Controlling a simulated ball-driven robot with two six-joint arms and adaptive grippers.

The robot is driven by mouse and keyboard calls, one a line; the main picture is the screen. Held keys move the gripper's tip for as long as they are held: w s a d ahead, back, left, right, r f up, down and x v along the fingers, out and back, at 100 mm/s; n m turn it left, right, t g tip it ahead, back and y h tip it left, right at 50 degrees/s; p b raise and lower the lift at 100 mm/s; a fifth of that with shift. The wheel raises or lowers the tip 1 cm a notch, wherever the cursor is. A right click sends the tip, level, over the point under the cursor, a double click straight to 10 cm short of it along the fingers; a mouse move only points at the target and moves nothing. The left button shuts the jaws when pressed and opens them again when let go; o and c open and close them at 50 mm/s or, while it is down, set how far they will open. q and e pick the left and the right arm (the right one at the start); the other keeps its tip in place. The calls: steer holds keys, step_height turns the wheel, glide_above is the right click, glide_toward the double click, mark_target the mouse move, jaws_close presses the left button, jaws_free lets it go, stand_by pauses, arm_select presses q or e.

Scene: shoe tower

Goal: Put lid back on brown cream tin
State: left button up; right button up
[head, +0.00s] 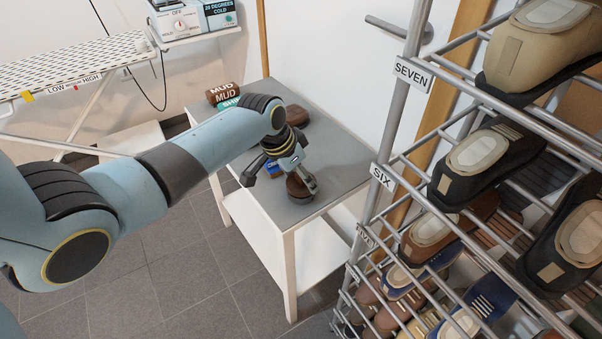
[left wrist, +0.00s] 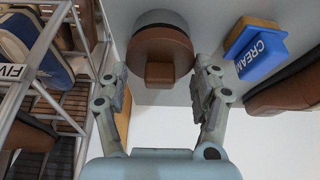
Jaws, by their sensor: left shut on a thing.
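The brown cream tin (head: 299,189) is on the grey table, partly covered by my left gripper (head: 281,181). In the left wrist view a round brown lid (left wrist: 160,46) with a small block-like knob (left wrist: 159,73) lies between the fingers of my left gripper (left wrist: 160,84). A dark band (left wrist: 160,18) shows beyond it. My left gripper is shut on the lid; the exact contact is hard to see. I cannot tell whether the lid is seated on the tin. My right gripper is not in view.
A shoe rack (head: 400,110) stands close on the right.

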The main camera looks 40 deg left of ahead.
arm_select(q)
steer(key=shift+f, duration=0.1)
stand_by(0.8)
steer(key=o, duration=1.1)
steer(key=shift+p, duration=0.3)
step_height(320, 180, up, 7)
steer(key=p, duration=0.7)
jaws_close()
stand_by(0.6)
stand_by(0.8)
